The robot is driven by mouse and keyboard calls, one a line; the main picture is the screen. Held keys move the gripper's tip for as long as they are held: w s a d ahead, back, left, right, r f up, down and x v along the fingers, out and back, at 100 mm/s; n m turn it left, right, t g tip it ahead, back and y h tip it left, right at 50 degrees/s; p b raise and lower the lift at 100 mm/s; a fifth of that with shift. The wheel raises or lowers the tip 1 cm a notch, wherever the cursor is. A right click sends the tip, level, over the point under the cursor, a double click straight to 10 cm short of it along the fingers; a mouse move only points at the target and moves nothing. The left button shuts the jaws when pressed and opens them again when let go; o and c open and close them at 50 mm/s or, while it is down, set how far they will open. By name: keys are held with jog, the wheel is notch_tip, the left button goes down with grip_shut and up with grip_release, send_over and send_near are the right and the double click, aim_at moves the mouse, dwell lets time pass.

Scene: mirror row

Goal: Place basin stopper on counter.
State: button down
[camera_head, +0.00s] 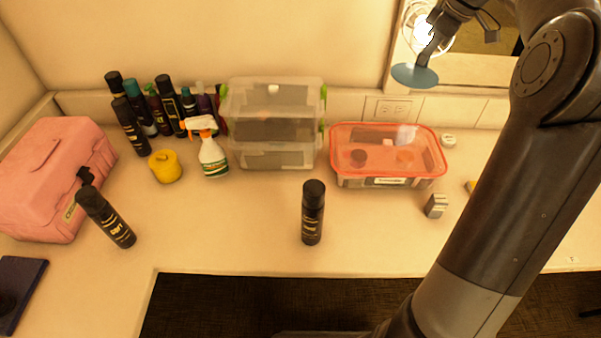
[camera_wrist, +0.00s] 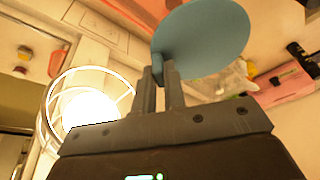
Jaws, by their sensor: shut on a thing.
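The basin stopper is a flat blue-grey disc (camera_head: 414,76). My gripper (camera_head: 424,62) is shut on it at one edge and holds it up near the back wall, beside the mirror and lamp. In the wrist view the disc (camera_wrist: 205,38) sticks out beyond the two fingers (camera_wrist: 162,75), which pinch its near rim. The counter (camera_head: 260,230) is a pale, long surface below; the disc appears raised above it.
An orange-lidded container (camera_head: 388,155), clear stacked boxes (camera_head: 272,122), a spray bottle (camera_head: 208,148), several dark bottles and a pink case (camera_head: 58,178) stand on the counter. A black can (camera_head: 313,212) stands near the front. A lit caged lamp (camera_wrist: 90,100) is close to my gripper.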

jog(key=s+a+n+g, duration=0.2)
jog(key=a+n, duration=0.3)
jog(key=a, duration=1.8)
jog(key=s+a+n+g, duration=0.1)
jog(key=s+a+n, duration=0.3)
jog(key=a, duration=0.5)
jog(key=s+a+n, duration=0.2)
jog(key=s+a, duration=0.5)
jog(key=a, duration=0.3)
jog(key=f, duration=3.6)
jog(key=shift+w+d+f, duration=0.2)
jog(key=shift+w+d, duration=0.1)
jog(key=shift+f, duration=0.1)
jog(key=c, duration=1.5)
grip_release()
jog(key=v, duration=1.2)
jog(key=shift+w, duration=0.2)
jog(key=shift+d, duration=0.15)
